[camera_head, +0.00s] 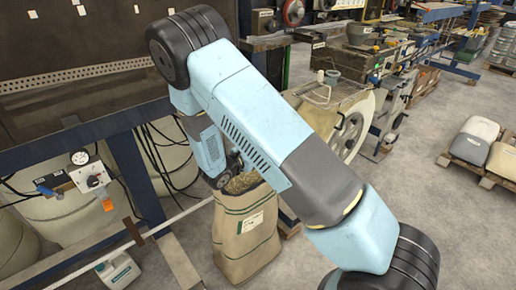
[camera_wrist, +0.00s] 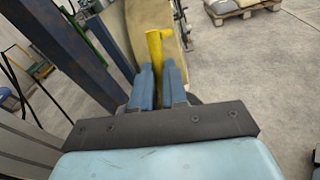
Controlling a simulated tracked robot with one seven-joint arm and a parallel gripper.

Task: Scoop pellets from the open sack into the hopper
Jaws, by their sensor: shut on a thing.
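The open sack (camera_head: 245,235) stands upright on the floor, tan with dark green bands and a white label. Pale pellets (camera_head: 240,183) show in its mouth. My arm reaches down to the sack's left rim, and the arm hides part of the mouth. In the wrist view my gripper (camera_wrist: 158,82) has its blue fingers closed on a yellow scoop (camera_wrist: 154,42). Only part of the scoop shows, so I cannot tell whether it holds pellets. I cannot pick out the hopper with certainty.
A blue steel frame (camera_head: 127,165) with a gauge box (camera_head: 92,178) stands left of the sack. A white jug (camera_head: 118,270) is on the floor at the lower left. A machine with a cream wheel (camera_head: 350,135) is behind my arm. Open floor lies to the right.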

